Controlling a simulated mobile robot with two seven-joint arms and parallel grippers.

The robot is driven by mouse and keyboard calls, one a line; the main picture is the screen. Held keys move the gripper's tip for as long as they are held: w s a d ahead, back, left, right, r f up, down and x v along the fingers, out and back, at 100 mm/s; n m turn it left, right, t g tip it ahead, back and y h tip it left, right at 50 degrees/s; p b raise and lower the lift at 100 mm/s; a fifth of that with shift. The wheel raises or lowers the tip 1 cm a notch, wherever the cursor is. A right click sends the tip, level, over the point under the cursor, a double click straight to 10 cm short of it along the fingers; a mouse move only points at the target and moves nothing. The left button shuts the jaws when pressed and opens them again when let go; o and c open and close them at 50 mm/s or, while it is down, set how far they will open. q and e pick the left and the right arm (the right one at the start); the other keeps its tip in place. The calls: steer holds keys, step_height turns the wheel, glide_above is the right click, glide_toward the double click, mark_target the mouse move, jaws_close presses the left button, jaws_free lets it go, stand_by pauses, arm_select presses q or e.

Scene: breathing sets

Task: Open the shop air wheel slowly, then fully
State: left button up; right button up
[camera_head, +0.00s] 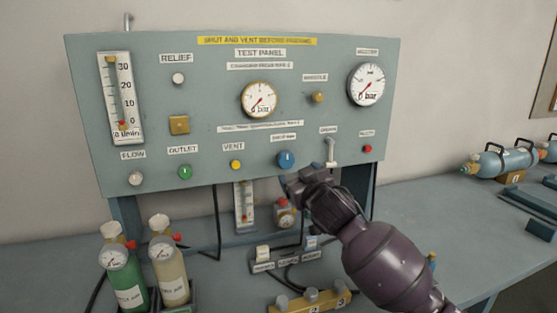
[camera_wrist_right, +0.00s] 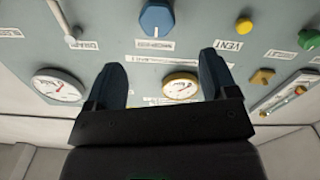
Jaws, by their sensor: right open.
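The shop air wheel is a blue knob (camera_head: 286,159) low on the right half of the grey-green test panel (camera_head: 215,90). In the right wrist view, which shows the panel upside down, the blue knob (camera_wrist_right: 157,18) has a pale mark on its face. My right gripper (camera_head: 296,180) is just below and in front of the knob in the head view. In the wrist view its two dark fingers (camera_wrist_right: 160,65) are spread apart with nothing between them, and the knob lies beyond their tips. My left gripper is not in view.
A grey lever (camera_head: 330,152) and a red button (camera_head: 367,148) sit right of the knob; a yellow vent knob (camera_head: 236,164) sits left. Gauges (camera_head: 259,99) are above. Two bottles (camera_head: 169,268) stand on the bench at left. Hoses and a yellow manifold (camera_head: 310,301) lie below.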

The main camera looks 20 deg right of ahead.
mark_target(287, 160)
arm_select(q)
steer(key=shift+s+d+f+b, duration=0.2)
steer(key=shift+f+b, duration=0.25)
steer(key=shift+b, duration=0.05)
arm_select(e)
steer(key=w, duration=1)
steer(key=shift+w+r, duration=0.1)
steer(key=shift+w, duration=0.1)
steer(key=c, duration=0.9)
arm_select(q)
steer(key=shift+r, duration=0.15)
